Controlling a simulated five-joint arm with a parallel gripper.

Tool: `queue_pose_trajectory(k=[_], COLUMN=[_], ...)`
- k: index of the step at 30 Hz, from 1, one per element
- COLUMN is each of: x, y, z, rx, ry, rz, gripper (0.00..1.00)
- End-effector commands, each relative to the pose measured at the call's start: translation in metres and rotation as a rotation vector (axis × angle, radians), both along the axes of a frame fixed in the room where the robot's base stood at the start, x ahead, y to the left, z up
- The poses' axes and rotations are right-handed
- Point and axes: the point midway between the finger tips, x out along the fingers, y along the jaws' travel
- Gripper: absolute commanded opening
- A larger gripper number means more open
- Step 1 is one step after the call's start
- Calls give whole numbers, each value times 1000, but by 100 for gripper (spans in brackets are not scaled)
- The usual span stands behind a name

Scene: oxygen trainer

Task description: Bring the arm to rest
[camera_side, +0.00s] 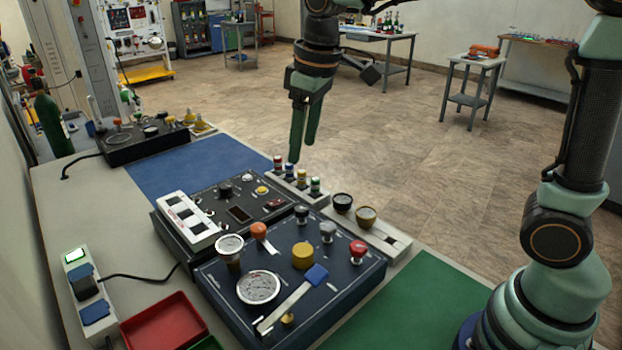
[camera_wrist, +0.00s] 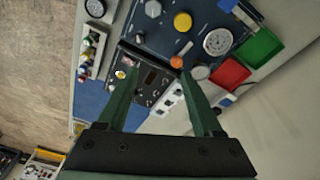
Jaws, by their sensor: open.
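My gripper (camera_side: 303,132) hangs in the air above the table's far edge, fingers pointing down, near the row of small coloured knobs. In the wrist view my gripper (camera_wrist: 163,95) shows two green fingers spread apart with nothing between them. Below lies the dark control panel (camera_side: 215,275) with a round gauge (camera_side: 258,287), a yellow knob (camera_side: 303,256), a red knob (camera_side: 357,251), an orange knob (camera_side: 259,231) and a lever with a blue end (camera_side: 316,274). A smaller black panel (camera_side: 240,190) adjoins it. No contact between gripper and panel shows.
A red tray (camera_side: 163,325) and a small switch box (camera_side: 87,288) sit at the near left. A blue mat (camera_side: 180,165) and a green mat (camera_side: 420,310) are bare. A black box (camera_side: 140,145) with knobs stands at the table's far left.

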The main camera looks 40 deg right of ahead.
Motion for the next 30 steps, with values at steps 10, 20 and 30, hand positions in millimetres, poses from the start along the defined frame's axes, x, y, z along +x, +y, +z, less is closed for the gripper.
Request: queue_pose_trajectory(k=[10, 20, 30], x=[-73, -114, -117], y=[-54, -78, -80], z=[3, -19, -23], rx=[62, 102, 106], ry=[-178, -287, -296], rz=[-248, -395, -410], gripper=[68, 68, 68])
